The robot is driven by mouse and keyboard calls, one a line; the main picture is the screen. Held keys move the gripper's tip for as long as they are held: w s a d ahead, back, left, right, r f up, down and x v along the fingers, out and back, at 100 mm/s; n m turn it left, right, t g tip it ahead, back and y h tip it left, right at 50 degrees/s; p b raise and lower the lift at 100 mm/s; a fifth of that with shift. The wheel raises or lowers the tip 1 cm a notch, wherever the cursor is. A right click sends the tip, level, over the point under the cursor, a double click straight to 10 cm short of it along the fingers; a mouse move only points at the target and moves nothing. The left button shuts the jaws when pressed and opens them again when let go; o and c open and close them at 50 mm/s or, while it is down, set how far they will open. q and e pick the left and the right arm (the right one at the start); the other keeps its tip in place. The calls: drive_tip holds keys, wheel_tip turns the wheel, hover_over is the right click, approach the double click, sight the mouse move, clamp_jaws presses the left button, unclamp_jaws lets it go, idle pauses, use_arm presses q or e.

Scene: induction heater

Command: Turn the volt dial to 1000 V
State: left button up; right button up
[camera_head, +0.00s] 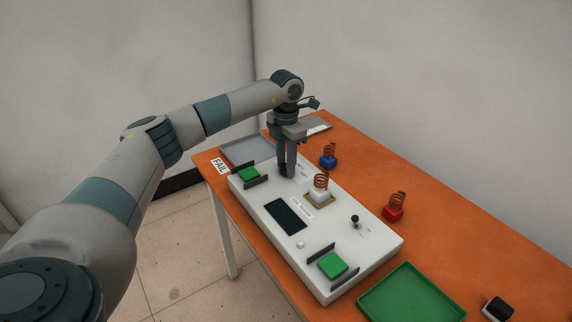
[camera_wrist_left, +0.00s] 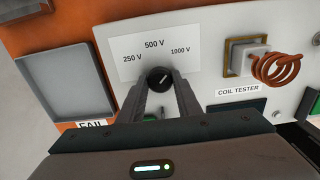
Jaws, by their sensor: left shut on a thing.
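The black volt dial (camera_wrist_left: 160,78) is in the left wrist view, on a pale panel marked 250 V, 500 V and 1000 V (camera_wrist_left: 180,50). Its small light mark appears to point up and right, roughly between 500 V and 1000 V; the exact setting is hard to read. My left gripper (camera_wrist_left: 160,84) is shut on the dial, one finger on each side. In the head view, my left gripper (camera_head: 287,170) points down at the far end of the white coil tester (camera_head: 265,205), largely hiding the dial. My right gripper is not in view.
A copper coil (camera_head: 321,181) stands on the tester near the gripper. Green buttons (camera_head: 332,265) sit between dark upright plates. Blue-based (camera_head: 328,161) and red-based (camera_head: 393,212) coils stand on the orange table (camera_head: 450,230). A grey tray (camera_head: 245,149) and green tray (camera_head: 410,295) flank the tester.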

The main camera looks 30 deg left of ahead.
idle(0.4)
use_arm(q)
drive_tip(key=o, duration=1.1)
drive_tip(key=shift+r, duration=0.15)
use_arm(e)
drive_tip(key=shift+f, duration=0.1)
use_arm(q)
drive_tip(key=shift+r, duration=0.55)
wheel_tip(320, 180, up, 16)
drive_tip(key=shift+r+b, duration=0.1)
drive_tip(key=shift+b, duration=1.15)
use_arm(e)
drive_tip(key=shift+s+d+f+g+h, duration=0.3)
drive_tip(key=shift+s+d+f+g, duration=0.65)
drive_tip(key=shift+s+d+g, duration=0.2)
